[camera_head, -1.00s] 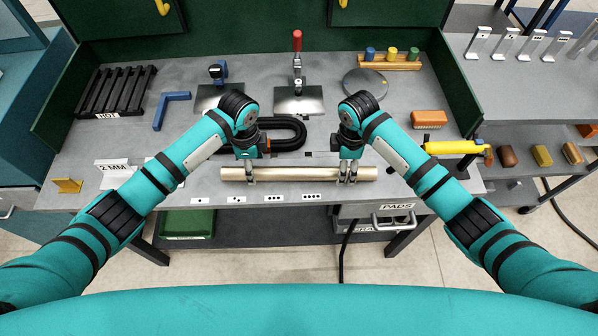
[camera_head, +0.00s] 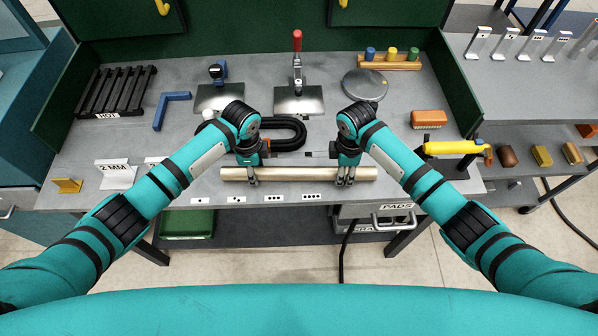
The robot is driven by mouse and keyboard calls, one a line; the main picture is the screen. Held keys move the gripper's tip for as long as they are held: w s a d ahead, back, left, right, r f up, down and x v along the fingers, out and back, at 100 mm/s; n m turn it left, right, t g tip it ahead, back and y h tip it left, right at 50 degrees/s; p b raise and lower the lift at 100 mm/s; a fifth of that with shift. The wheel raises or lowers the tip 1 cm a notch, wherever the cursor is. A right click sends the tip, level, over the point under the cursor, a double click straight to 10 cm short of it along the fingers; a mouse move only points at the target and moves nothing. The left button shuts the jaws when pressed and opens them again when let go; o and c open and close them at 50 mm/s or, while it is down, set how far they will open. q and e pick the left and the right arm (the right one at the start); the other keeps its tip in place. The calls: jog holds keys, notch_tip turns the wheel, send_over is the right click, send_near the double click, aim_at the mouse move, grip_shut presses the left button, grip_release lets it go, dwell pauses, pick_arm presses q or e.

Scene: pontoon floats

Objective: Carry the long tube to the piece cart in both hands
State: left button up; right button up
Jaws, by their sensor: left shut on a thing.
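The long tube (camera_head: 300,174) is a pale metallic cylinder lying level, left to right, along the front edge of the grey workbench. My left gripper (camera_head: 252,180) is shut on the tube near its left end. My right gripper (camera_head: 346,181) is at the tube, left of its right end, with its fingers down at the tube; whether they are closed on it is hard to see. The fingertips are small and partly hidden.
The grey bench (camera_head: 205,172) holds a black looped hose (camera_head: 290,137), a red-handled clamp (camera_head: 297,62), a round metal disc (camera_head: 365,85) and an orange brush (camera_head: 428,118). A yellow tool (camera_head: 452,147) lies at the right edge. A green bin (camera_head: 187,223) sits below.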

pick_arm(q)
grip_shut()
pick_arm(e)
grip_shut()
pick_arm(q)
jog(key=shift+r, duration=0.1)
pick_arm(e)
jog(key=shift+r, duration=0.15)
